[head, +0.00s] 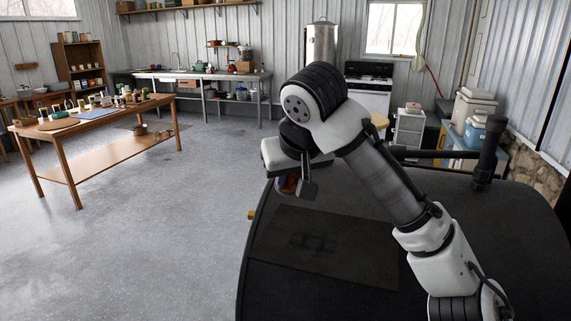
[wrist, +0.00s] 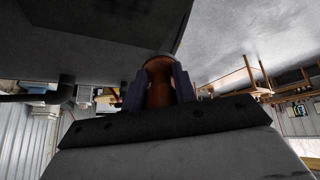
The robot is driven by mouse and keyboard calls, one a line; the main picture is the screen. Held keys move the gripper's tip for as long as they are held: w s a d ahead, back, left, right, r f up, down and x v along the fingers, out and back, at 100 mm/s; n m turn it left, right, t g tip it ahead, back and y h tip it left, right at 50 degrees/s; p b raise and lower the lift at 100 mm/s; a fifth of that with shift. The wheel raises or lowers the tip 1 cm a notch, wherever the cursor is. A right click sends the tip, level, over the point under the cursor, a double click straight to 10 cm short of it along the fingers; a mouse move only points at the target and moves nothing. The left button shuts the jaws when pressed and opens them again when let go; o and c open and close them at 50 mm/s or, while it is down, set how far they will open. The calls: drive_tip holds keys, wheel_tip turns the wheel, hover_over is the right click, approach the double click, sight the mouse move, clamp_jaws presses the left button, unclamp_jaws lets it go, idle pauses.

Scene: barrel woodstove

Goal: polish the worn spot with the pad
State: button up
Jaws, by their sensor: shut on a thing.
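My gripper (head: 289,187) is above the far left part of the black barrel stove top (head: 460,240). It is shut on a brown, waisted handle, which I take to be the pad's (head: 285,184). In the wrist view, the handle (wrist: 159,84) stands between the two dark fingers of my gripper (wrist: 160,92). The pad's working face is hidden, and I cannot tell whether it touches the stove. A darker, smudged worn spot (head: 312,242) shows on a dull rectangular patch (head: 350,262) of the stove top, nearer than the gripper and slightly right of it.
A black pipe (head: 487,155) rises at the stove's far right. A wooden table (head: 95,118) with many small items stands at the left. A steel bench (head: 200,76) and a white range (head: 369,95) are along the back wall. The grey floor between is clear.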

sight(291, 195)
drive_tip(key=shift+w+f, duration=0.15)
drive_tip(key=shift+w, duration=0.15)
drive_tip(key=shift+s+f+b, duration=0.25)
drive_tip(key=shift+f+b, duration=0.35)
drive_tip(key=shift+b, duration=0.15)
wheel_tip(291, 195, down, 3)
drive_tip(key=b, duration=0.2)
drive_tip(key=shift+f+b, duration=0.2)
drive_tip(key=shift+b, duration=0.15)
drive_tip(key=shift+w+r, duration=0.1)
drive_tip(key=shift+w, duration=0.05)
